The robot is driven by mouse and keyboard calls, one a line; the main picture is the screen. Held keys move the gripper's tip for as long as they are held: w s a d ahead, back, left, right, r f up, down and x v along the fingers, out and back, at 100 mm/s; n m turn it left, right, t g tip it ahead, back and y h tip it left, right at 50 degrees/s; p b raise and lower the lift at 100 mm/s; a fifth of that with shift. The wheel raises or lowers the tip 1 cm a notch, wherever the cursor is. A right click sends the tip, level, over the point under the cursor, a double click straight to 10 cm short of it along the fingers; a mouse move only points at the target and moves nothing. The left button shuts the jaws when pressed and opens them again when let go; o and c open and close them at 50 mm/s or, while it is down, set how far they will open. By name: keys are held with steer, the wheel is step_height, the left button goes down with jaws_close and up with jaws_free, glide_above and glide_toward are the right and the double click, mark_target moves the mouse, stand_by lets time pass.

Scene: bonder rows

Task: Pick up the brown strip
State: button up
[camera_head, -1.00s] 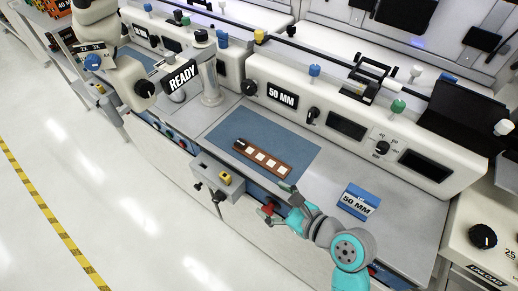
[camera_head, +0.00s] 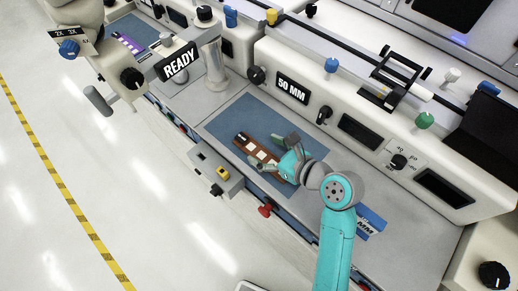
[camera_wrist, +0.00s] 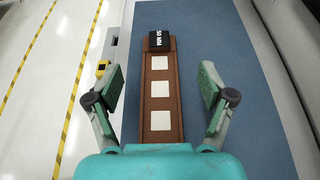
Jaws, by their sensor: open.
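The brown strip (camera_head: 250,145) lies flat on the blue mat (camera_head: 235,118) at the front of the bench. It bears pale squares and a black block at its far end. My gripper (camera_head: 272,153) is over the strip's near part in the head view. In the wrist view my gripper (camera_wrist: 162,88) is open, one finger to each side of the strip, with gaps on both sides. The strip's near end is hidden by my gripper.
A grey box with a yellow knob (camera_head: 222,173) juts from the bench front. The white machine body with knobs (camera_head: 345,125) stands behind the mat. A "READY" sign (camera_head: 178,62) stands at left.

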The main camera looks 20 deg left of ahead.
mark_target(246, 141)
steer(key=shift+x, duration=3)
steer(key=shift+f, duration=0.1)
steer(key=c, duration=1.3)
steer(key=shift+r, duration=5.05)
steer(key=shift+c, duration=0.2)
